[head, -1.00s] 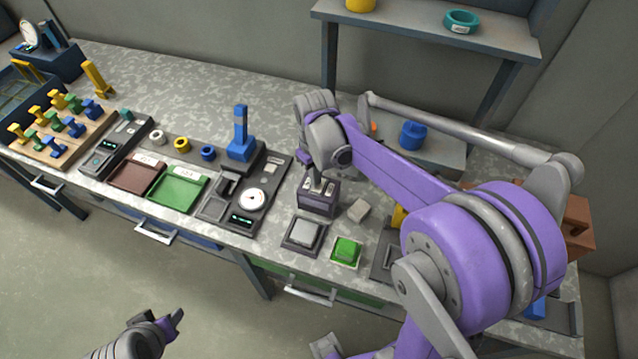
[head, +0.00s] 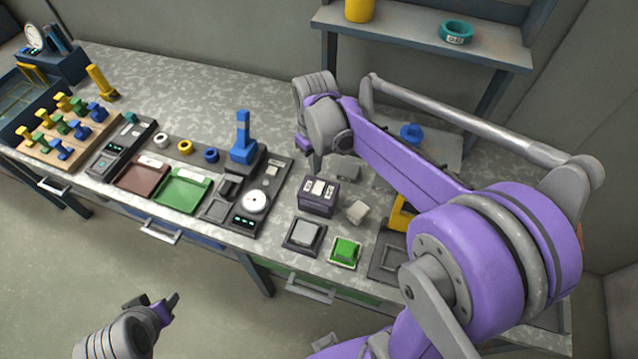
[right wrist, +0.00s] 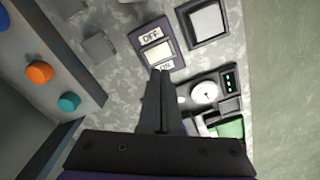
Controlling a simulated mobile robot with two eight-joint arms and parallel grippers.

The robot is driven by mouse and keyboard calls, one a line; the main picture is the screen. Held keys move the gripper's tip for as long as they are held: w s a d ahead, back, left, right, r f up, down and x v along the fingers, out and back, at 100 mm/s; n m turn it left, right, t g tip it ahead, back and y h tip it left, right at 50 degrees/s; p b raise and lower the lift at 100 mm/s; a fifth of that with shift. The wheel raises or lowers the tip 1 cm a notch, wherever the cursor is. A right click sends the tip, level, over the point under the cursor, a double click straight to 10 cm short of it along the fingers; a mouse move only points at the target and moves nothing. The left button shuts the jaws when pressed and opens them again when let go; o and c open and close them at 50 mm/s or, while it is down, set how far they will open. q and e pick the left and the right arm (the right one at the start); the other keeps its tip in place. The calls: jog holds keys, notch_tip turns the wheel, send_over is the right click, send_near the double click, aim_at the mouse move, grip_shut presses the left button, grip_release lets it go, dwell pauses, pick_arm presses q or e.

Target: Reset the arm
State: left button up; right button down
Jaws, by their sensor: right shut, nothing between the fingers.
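My right arm reaches over the bench from the right in the head view. Its gripper (head: 316,165) hangs just behind and above a dark purple switch box (head: 317,207). In the right wrist view the gripper's fingers (right wrist: 160,78) are together with nothing between them. They point at the same box (right wrist: 158,47), whose top has a rocker with OFF and ON labels; a finger partly covers the ON end. My left gripper (head: 168,304) is low at the left, over the floor in front of the bench; its opening is unclear.
Near the box are a grey-topped square pad (head: 305,236), a green button (head: 345,250) and a grey block (head: 357,211). A raised shelf (head: 420,40) runs behind. Bare bench lies at the back left.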

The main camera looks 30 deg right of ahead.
pick_arm(q)
jog(key=shift+r, duration=0.1)
pick_arm(e)
jog(key=shift+r, duration=0.2)
jog(key=s+a+m+t, duration=0.1)
jog(key=s+a+t, duration=0.2)
jog(key=s, duration=0.3)
jog(key=s+a+f+m+t, duration=0.1)
jog(key=s+a+t, duration=0.1)
jog(key=s, duration=0.5)
jog(key=shift+s+a+t, duration=0.25)
jog(key=shift+a+t, duration=0.15)
jog(key=shift+a, duration=0.5)
